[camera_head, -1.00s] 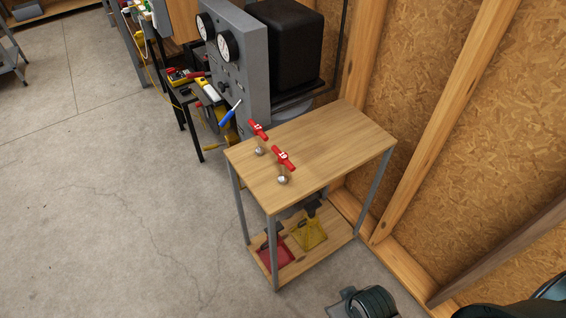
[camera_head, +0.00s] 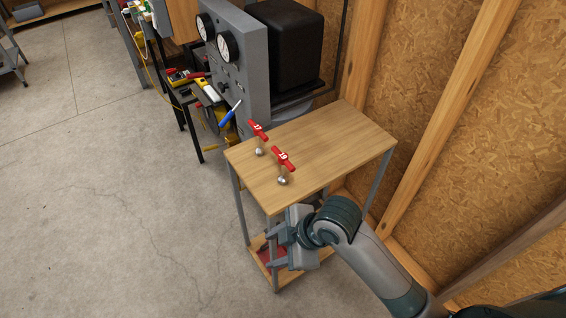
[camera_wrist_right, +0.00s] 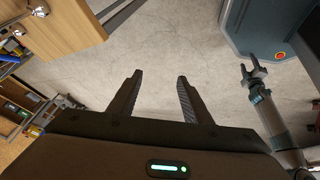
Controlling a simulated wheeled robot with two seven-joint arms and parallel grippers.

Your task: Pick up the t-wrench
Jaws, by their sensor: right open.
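Two T-wrenches with red cross handles and metal sockets are at the left part of the small wooden table (camera_head: 335,140). One is marked 17 (camera_head: 258,131), the other, nearer one looks marked 19 (camera_head: 284,160). My right gripper (camera_head: 272,247) is open and empty, below the tabletop at the table's near side, apart from both wrenches.
The table's lower shelf holds a red item (camera_head: 272,258), partly hidden by my right arm. A grey gauge panel (camera_head: 238,60) and a black box (camera_head: 284,45) stand behind the table. A wooden wall is at the right. The floor at left is clear.

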